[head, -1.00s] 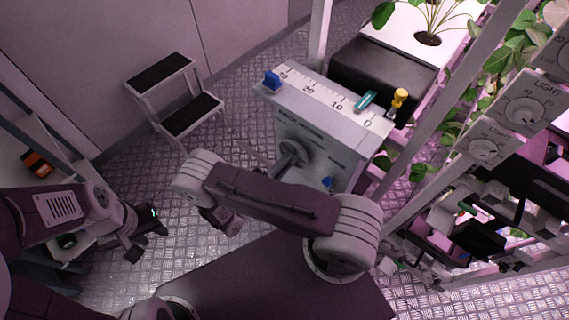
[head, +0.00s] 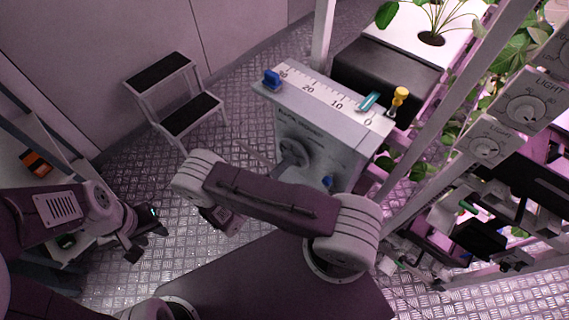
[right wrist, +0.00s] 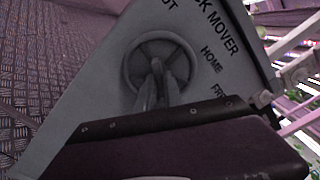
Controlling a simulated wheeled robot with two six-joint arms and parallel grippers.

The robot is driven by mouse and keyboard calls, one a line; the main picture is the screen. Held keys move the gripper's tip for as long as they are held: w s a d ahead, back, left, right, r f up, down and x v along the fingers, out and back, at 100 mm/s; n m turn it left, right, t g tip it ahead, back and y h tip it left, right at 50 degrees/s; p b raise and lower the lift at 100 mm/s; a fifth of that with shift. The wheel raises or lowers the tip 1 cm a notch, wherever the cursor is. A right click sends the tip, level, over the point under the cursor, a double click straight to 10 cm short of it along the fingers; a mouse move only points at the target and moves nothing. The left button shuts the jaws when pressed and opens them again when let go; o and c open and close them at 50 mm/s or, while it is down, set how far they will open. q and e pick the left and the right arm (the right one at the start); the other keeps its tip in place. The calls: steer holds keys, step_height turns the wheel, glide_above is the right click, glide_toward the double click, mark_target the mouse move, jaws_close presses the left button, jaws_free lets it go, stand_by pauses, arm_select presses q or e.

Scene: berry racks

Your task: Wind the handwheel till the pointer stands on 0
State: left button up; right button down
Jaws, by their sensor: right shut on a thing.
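The grey box, lettered "...CK MOVER" in the right wrist view, has a scale (head: 312,88) on top. Its teal pointer (head: 369,101) stands between 10 and 0, close to 0. The round spoked handwheel (head: 293,153) is on the box's front face; it also shows in the right wrist view (right wrist: 132,58). There my right gripper (right wrist: 157,72) is shut on the handwheel near its middle, its fingers covering part of it. My left gripper (head: 147,236) is at the left, open and empty, far from the handwheel.
A blue block (head: 271,79) and a yellow-topped peg (head: 400,96) stand at the scale's two ends. A step stool (head: 175,100) is on the floor at the left. Rack posts and light dials (head: 525,108) stand at the right.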

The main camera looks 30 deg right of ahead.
steer(key=shift+w+a+f+m+b, duration=0.1)
steer(key=shift+m+b, duration=0.05)
steer(key=shift+m, duration=2.7)
steer(key=shift+w+d+f+m+b, duration=0.1)
steer(key=shift+m+b, duration=0.05)
steer(key=shift+m, duration=2.65)
steer(key=shift+w+a+m+b, duration=0.1)
steer(key=shift+m+b, duration=0.05)
steer(key=shift+m, duration=2.7)
steer(key=c, duration=1.5)
jaws_free()
steer(key=shift+r, duration=0.1)
steer(key=b+v, duration=0.1)
steer(key=v, duration=0.8)
steer(key=shift+s, duration=0.1)
